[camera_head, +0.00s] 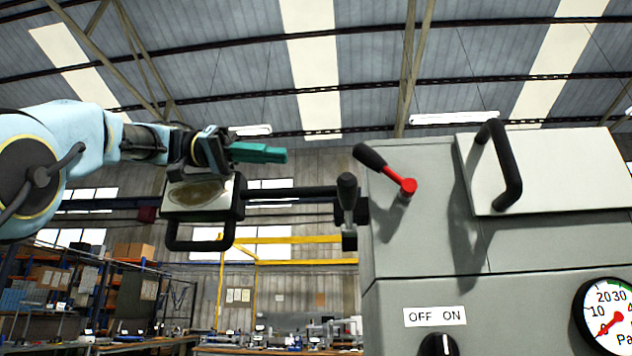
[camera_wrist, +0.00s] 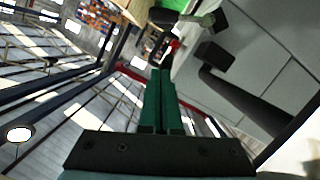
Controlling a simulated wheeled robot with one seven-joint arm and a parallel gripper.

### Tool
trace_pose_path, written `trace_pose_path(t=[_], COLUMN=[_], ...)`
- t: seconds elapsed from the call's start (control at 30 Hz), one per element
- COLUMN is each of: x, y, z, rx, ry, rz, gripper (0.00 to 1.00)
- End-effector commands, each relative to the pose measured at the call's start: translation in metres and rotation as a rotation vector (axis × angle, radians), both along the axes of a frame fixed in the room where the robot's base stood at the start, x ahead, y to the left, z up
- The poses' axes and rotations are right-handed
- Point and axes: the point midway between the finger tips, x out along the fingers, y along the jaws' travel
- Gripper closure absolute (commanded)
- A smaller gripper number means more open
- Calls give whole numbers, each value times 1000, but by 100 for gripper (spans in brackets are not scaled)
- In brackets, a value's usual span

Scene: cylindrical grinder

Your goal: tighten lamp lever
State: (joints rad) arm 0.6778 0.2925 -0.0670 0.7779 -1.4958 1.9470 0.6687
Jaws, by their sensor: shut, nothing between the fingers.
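The lamp (camera_head: 205,196) is a box with a black loop handle at the left end of a dark horizontal arm (camera_head: 290,193). Where that arm meets the grey machine, a short black lever (camera_head: 347,188) stands roughly upright at the joint; it appears to be the lamp lever. My gripper (camera_head: 286,155) has green fingers, shut and empty, pointing right. In the head view it is above the lamp and its arm, left of the lever and apart from it. The wrist view shows the closed fingers (camera_wrist: 160,75); I cannot tell the lever there for certain.
The grey machine (camera_head: 420,240) fills the right side. It carries a red lever with a black grip (camera_head: 385,170), a black handle (camera_head: 505,165), an OFF/ON knob (camera_head: 438,345) and a gauge (camera_head: 607,320). Open air lies between my fingertips and the machine.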

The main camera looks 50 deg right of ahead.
Motion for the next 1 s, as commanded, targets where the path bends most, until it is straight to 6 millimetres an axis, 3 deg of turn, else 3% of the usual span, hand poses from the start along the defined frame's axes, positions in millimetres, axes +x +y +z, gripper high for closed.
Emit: trace_pose_path(t=[0.37,0.87,1.0], x=[-7,-89,-90], y=[-4,-50,-43], z=[-2,-22,-40], rx=[2,4,4], ry=[1,1,2], rz=[-2,-4,2], gripper=[100,100,100])
